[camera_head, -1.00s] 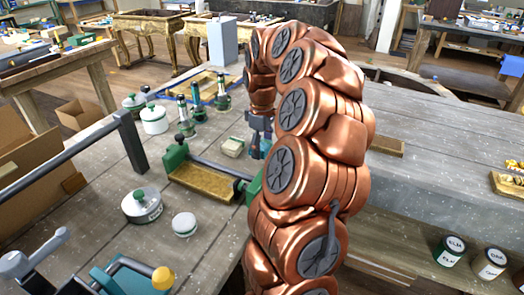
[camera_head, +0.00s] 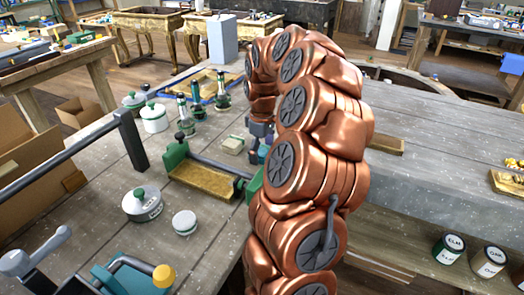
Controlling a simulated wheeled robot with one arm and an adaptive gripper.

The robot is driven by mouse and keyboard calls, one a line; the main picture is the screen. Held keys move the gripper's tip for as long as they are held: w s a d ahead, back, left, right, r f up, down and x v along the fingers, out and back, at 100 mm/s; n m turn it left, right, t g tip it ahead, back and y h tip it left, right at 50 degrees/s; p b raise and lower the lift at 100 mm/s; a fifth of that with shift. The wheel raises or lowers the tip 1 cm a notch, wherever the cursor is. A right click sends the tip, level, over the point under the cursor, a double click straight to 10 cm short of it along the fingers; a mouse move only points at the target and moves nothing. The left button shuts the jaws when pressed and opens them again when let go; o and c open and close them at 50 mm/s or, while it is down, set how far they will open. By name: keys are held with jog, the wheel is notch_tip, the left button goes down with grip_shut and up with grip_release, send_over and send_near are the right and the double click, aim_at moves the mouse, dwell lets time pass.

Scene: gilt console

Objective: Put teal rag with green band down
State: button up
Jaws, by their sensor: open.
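My gripper (camera_head: 261,150) is small in the picture, low over the grey bench just left of my copper-coloured arm. It is open. My arm hides part of it, and its fingertips are hard to make out. I cannot pick out a teal rag with a green band for certain. A small pale folded-looking item (camera_head: 232,145) lies on the bench just left of my gripper, apart from it as far as I can see.
A green-ended tool with a gold tray (camera_head: 203,182) lies in front of the gripper. Green-topped bottles (camera_head: 199,101) and lidded white jars (camera_head: 154,118) stand at left. A lidded pot (camera_head: 141,205) and small tin (camera_head: 184,222) stand nearer. The bench (camera_head: 440,130) right of my arm is largely bare.

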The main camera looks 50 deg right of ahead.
aim_at(260, 151)
notch_tip(260, 151, up, 12)
jog(key=b, duration=0.1)
jog(key=shift+r, duration=0.15)
dwell(0.6)
jog(key=a, duration=1.3)
jog(key=shift+m+g, duration=0.3)
jog(key=shift+g, duration=0.2)
jog(key=s+a+f, duration=0.1)
jog(key=s+a, duration=0.3)
jog(key=a, duration=0.1)
jog(key=s+a+f, duration=0.2)
jog(key=s+a, duration=0.2)
jog(key=a, duration=0.1)
jog(key=s+a+f, duration=0.2)
jog(key=s+a, duration=0.2)
jog(key=a, duration=0.1)
jog(key=shift+s+a, duration=0.2)
jog(key=shift+a, duration=0.05)
jog(key=s+a+f+m, duration=0.2)
jog(key=s+a+f, duration=0.2)
jog(key=s, duration=0.7)
notch_tip(260, 151, down, 2)
jog(key=shift+f+m+g, duration=0.2)
jog(key=shift+m+g, duration=0.2)
